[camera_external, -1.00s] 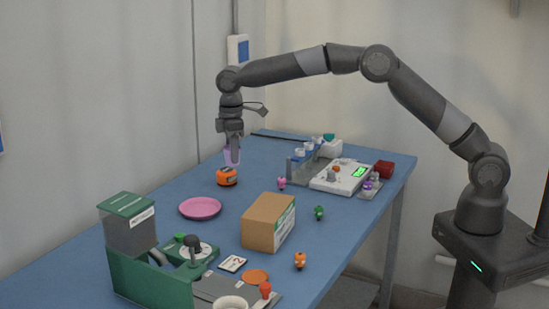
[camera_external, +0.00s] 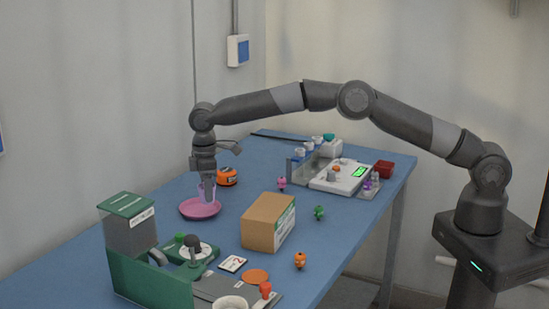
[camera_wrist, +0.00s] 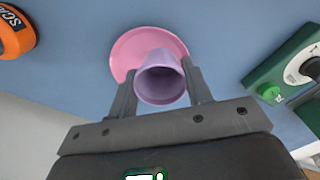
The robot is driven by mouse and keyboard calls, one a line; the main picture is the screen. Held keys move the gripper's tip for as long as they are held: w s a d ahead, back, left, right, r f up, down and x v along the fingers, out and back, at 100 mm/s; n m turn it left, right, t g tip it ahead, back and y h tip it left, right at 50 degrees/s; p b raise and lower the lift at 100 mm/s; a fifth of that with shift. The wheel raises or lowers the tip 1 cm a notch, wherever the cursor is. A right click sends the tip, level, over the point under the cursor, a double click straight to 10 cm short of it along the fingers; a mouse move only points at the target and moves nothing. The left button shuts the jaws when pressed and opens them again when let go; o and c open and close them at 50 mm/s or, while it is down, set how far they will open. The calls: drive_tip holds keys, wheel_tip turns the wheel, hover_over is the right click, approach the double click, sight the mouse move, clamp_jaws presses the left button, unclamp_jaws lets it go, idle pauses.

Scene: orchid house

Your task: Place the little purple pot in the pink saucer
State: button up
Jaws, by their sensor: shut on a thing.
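The little purple pot (camera_wrist: 160,80) is held between the two fingers of my gripper (camera_wrist: 160,90), which is shut on it. In the external view the purple pot (camera_external: 207,191) is upright, low over the pink saucer (camera_external: 199,213), with my gripper (camera_external: 206,186) above it. The pink saucer also shows in the wrist view (camera_wrist: 126,52), behind the pot. I cannot tell whether the pot's base touches the saucer.
An orange tape measure (camera_external: 227,177) lies just behind the saucer. A cardboard box (camera_external: 268,222) stands to the right. A green machine (camera_external: 150,270) stands at the front left.

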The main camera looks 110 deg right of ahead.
drive_tip(key=shift+f, duration=1.3)
drive_tip(key=shift+f, duration=0.15)
drive_tip(key=shift+f, duration=0.4)
drive_tip(key=o, duration=1)
drive_tip(key=shift+c, duration=0.2)
